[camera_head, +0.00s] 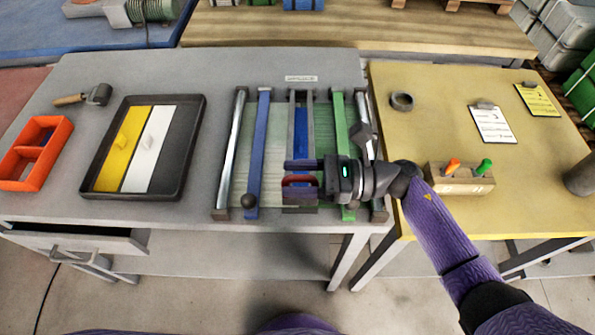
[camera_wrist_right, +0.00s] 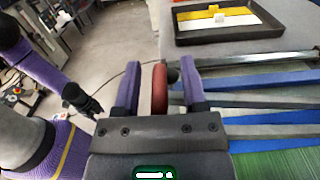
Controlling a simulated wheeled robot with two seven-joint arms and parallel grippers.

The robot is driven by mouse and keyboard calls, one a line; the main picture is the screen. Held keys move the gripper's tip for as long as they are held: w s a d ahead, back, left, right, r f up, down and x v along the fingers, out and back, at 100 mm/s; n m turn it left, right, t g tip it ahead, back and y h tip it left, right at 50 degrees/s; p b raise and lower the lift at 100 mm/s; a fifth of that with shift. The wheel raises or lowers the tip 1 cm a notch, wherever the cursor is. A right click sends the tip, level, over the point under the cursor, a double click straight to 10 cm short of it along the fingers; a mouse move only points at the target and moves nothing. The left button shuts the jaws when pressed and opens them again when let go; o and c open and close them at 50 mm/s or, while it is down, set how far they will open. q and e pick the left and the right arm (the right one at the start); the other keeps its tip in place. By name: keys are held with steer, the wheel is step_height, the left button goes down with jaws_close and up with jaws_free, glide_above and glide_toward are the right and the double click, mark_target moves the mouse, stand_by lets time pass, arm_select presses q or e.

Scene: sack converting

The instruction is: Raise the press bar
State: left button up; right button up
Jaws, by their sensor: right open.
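The press (camera_head: 270,120) lies on the grey bench, with chrome side rails, a blue bar (camera_head: 257,150) ending in a black knob, and a green bar (camera_head: 340,115). I cannot tell for sure which part is the press bar. My right gripper (camera_head: 301,181) is over the front of the press, its fingers pointing left. It is open, its fingers on either side of a red handle (camera_head: 293,181), which also shows between them in the wrist view (camera_wrist_right: 160,88). Contact cannot be made out. My left gripper (camera_wrist_right: 85,103) seems to show, small and dark, in the wrist view.
A black tray (camera_head: 190,150) with a yellow and a white strip lies left of the press. An open drawer (camera_head: 75,242) juts out in front. A yellow table (camera_head: 440,135) adjoins on the right.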

jaws_close()
stand_by(1.4)
